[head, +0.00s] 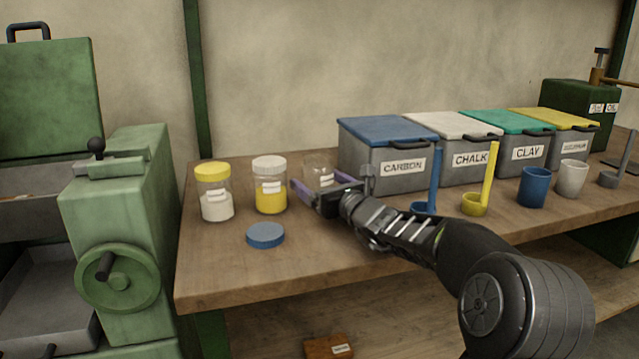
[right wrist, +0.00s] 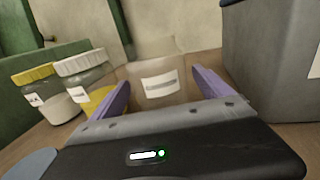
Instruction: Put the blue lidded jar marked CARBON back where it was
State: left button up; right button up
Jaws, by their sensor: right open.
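A clear jar (head: 319,173) without a lid stands on the bench, its label too small to read. My right gripper (head: 322,187) is open, with its purple fingers on either side of this jar. In the right wrist view the clear jar (right wrist: 160,84) shows between the fingers (right wrist: 164,92), with no clear grip on it. A loose blue lid (head: 265,235) lies flat on the bench in front of the jars. The only readable CARBON label is on a grey bin with a blue lid (head: 392,150), just right of the gripper. My left gripper is out of view.
A yellow-lidded jar (head: 215,192) and a white-lidded jar (head: 269,185) stand to the left. CHALK (head: 470,160) and CLAY (head: 527,148) bins, scoops and cups (head: 534,188) stand to the right. The wooden bench (head: 215,270) is clear at its front left.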

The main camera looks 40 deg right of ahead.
jog(key=shift+r, duration=0.2)
jog(key=s, duration=0.3)
jog(key=s+p, duration=0.1)
jog(key=s, duration=0.3)
jog(key=s+a, duration=0.1)
jog(key=s, duration=0.3)
jog(key=shift+s, duration=0.15)
jog(key=shift+s+a+f, duration=0.1)
jog(key=shift+s, duration=0.25)
jog(key=shift+s, duration=0.1)
